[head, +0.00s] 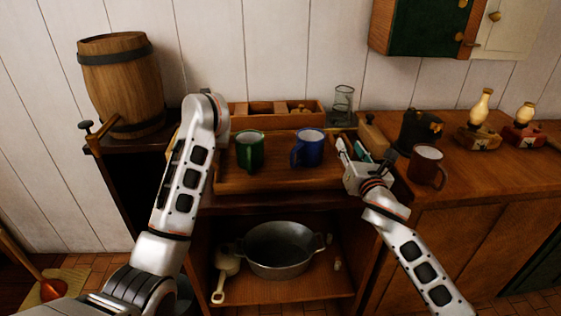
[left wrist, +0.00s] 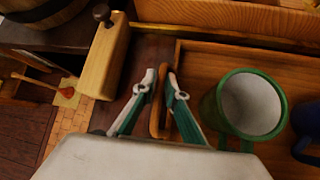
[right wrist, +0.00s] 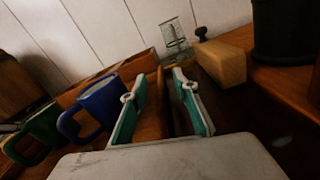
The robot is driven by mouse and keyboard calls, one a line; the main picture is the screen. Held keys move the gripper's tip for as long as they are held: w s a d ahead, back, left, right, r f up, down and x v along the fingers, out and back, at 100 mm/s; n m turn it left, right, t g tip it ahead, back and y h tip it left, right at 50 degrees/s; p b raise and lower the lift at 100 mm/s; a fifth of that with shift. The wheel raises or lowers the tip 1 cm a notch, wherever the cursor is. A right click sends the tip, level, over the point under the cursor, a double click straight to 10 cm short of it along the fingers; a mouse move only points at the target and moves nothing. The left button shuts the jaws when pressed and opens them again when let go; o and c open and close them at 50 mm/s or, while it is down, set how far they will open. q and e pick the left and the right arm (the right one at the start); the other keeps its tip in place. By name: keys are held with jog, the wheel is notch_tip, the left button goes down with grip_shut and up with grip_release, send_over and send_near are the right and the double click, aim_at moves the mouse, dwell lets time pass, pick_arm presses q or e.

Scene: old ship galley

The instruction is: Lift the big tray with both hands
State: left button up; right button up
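The big wooden tray (head: 270,182) lies on the cabinet top. A green mug (head: 250,150) and a blue mug (head: 308,147) stand upright on it. My left gripper is hidden behind my arm in the head view. In the left wrist view, my left gripper (left wrist: 159,77) has its fingers close together on a thin wooden handle (left wrist: 157,118) at the tray's left end. My right gripper (head: 358,158) is at the tray's right end. In the right wrist view, its fingers (right wrist: 160,83) are apart, with the tray's wooden edge (right wrist: 151,118) between them and a dark gap beside the right finger.
A divided wooden box (head: 275,114) stands behind the tray. Wooden blocks flank it, one (left wrist: 104,60) at the left and one (head: 373,133) at the right. A glass jar (head: 343,100), a dark pot and a brown mug (head: 426,166) stand rightward. A metal basin (head: 280,250) sits on the shelf below.

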pick_arm(q)
grip_shut()
pick_arm(e)
grip_shut()
